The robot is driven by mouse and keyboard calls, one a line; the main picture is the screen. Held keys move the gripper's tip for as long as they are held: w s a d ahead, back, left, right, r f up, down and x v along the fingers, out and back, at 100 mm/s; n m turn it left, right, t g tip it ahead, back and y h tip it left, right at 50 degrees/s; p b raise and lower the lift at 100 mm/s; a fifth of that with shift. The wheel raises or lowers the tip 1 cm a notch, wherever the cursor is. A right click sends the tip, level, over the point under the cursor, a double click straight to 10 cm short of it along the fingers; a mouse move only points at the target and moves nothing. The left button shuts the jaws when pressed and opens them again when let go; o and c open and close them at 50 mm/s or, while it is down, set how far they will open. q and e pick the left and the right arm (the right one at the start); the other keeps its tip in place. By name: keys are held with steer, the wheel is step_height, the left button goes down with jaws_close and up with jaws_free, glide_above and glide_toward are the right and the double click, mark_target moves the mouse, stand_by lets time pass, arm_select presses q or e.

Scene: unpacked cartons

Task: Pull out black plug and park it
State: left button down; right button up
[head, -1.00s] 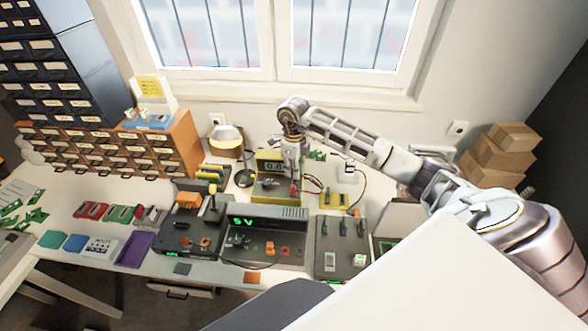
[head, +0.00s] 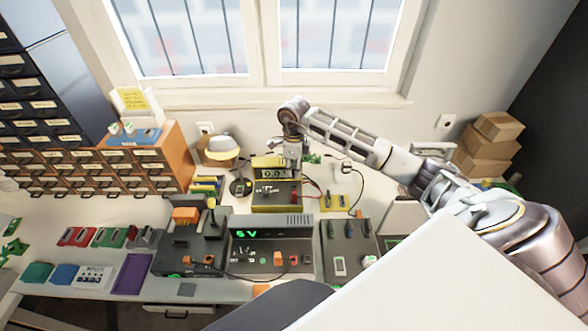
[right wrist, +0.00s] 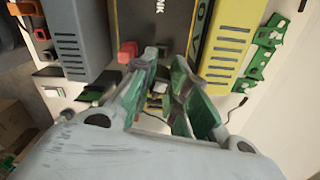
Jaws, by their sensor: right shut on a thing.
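A yellow-and-black meter box (head: 268,200) with a small lit display stands at the back middle of the bench. My right gripper (head: 292,160) is over its back right part, fingers pointing down. The right wrist view shows the fingers (right wrist: 163,62) closed together beside the box's dark face (right wrist: 155,22). The black plug is what they appear to hold, but it is mostly hidden between the fingertips. A red plug (right wrist: 127,51) sits on the dark face just left of the fingers. My left gripper is out of view.
A grey power unit (head: 270,245) with a green readout stands in front of the box. A dark socket panel (head: 350,245) is to its right. Red and black leads and a yellow block (head: 334,203) lie right of the box. Cartons (head: 490,143) are stacked far right.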

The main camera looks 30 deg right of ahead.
steer(key=shift+n, duration=0.3)
steer(key=shift+n, duration=0.9)
steer(key=shift+f, duration=0.2)
steer(key=shift+f+b, duration=1.5)
steer(key=shift+f, duration=1.05)
stand_by(0.5)
steer(key=shift+f+b, duration=0.75)
steer(key=shift+b, duration=0.25)
stand_by(1.6)
